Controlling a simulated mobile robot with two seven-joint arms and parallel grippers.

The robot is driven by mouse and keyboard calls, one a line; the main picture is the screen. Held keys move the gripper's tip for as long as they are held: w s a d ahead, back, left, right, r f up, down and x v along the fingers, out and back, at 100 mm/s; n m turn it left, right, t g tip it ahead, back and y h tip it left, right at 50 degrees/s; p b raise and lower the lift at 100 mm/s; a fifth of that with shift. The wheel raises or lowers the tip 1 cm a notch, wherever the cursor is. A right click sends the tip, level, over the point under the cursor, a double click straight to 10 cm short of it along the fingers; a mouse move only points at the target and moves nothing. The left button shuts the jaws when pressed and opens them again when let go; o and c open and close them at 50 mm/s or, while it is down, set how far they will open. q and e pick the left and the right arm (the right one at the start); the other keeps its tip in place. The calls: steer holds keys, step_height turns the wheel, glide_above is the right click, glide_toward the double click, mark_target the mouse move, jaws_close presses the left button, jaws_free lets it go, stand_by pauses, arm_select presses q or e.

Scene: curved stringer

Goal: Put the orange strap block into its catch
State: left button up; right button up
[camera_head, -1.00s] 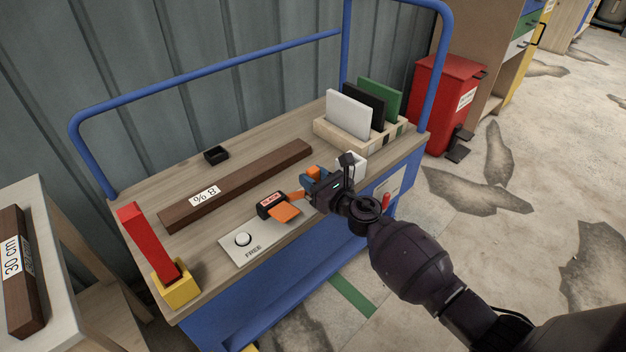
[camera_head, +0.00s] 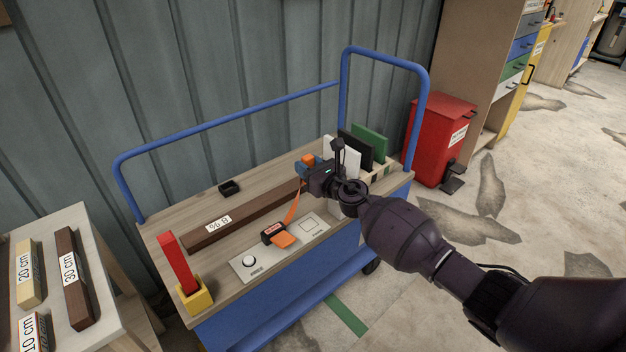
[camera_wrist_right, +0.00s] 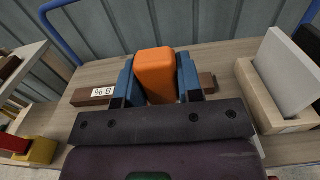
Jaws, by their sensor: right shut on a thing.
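The orange strap block (camera_wrist_right: 155,75) stands between the blue fingers of my right gripper (camera_wrist_right: 153,88) in the wrist view. In the head view the right gripper (camera_head: 307,167) is shut on the block (camera_head: 308,159) and holds it above the cart top, left of the upright panels. An orange strap (camera_head: 292,208) runs from below the gripper to a black case with a red label (camera_head: 273,232). An orange tab (camera_head: 283,240) sticks out of the case's front. I cannot tell for sure which part is the catch. My left gripper is not in view.
A grey plate (camera_head: 262,269) with a white button and a square outline lies along the cart's front. A brown bar (camera_head: 240,219), a small black open box (camera_head: 229,187) and a red post in a yellow base (camera_head: 194,297) share the top. Blue rails (camera_head: 230,113) edge the cart.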

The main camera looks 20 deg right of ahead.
mark_target(308, 156)
step_height(308, 156, up, 3)
steer(key=shift+r+p, duration=0.2)
steer(key=shift+p, duration=0.5)
steer(key=shift+r, duration=0.1)
